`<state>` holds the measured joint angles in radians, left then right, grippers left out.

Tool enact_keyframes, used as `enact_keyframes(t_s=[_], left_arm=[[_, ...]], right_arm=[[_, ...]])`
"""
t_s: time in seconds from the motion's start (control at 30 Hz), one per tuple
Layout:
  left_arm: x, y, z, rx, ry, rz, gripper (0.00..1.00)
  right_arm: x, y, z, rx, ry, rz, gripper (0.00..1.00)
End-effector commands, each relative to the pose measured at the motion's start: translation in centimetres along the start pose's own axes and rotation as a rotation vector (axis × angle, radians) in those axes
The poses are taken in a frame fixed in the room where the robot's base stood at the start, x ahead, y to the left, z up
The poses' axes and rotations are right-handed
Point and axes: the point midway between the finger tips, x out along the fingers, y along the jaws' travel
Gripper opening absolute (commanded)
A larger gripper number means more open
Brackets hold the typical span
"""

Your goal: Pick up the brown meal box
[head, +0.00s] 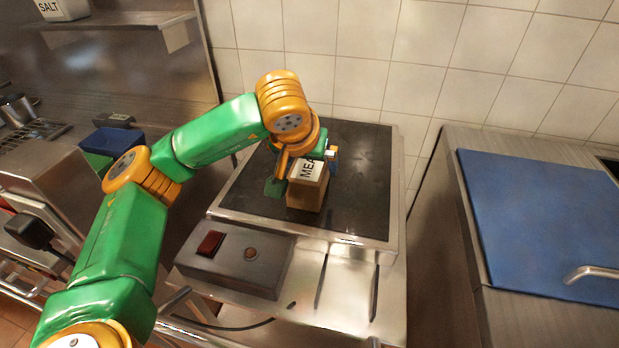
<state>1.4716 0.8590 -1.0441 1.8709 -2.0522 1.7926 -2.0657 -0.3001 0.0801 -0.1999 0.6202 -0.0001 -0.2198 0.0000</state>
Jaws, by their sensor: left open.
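The brown meal box (306,196) stands on the dark grill plate (358,190), near its front middle. Its top carries a white label with black letters, partly hidden by my arm. My left gripper (303,170) is over and around the box's upper part, with one green finger to the left of the box and another part at its right rear. The gripper is open. Whether the fingers touch the box I cannot tell. My right gripper is not in the view.
A control panel with a red switch (210,243) sits at the grill's front left. A steel counter with a blue lid (545,215) stands at the right. A blue container (112,142) is at the left. A tiled wall (430,50) closes the back. The grill plate's right side is clear.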

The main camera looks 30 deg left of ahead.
Motion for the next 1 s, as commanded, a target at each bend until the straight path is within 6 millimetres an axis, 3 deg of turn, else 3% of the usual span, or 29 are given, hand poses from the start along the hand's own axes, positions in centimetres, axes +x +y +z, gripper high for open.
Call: enact_keyframes(t_s=[0.1, 0.33, 0.7, 1.0], left_arm=[[1.5, 0.0, 0.0, 0.0, -0.003, -0.001, 1.0], [1.7, 0.0, 0.0, 0.0, 0.001, 0.0, 0.97], [1.7, 0.0, -0.1, 0.0, 0.002, 0.001, 0.0], [1.1, 0.1, -0.3, 0.0, 0.002, 0.001, 0.0]], right_arm=[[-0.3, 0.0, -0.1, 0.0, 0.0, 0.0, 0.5], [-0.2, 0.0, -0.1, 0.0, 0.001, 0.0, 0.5], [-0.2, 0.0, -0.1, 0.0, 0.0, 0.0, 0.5], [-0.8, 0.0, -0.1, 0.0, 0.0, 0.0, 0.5]])
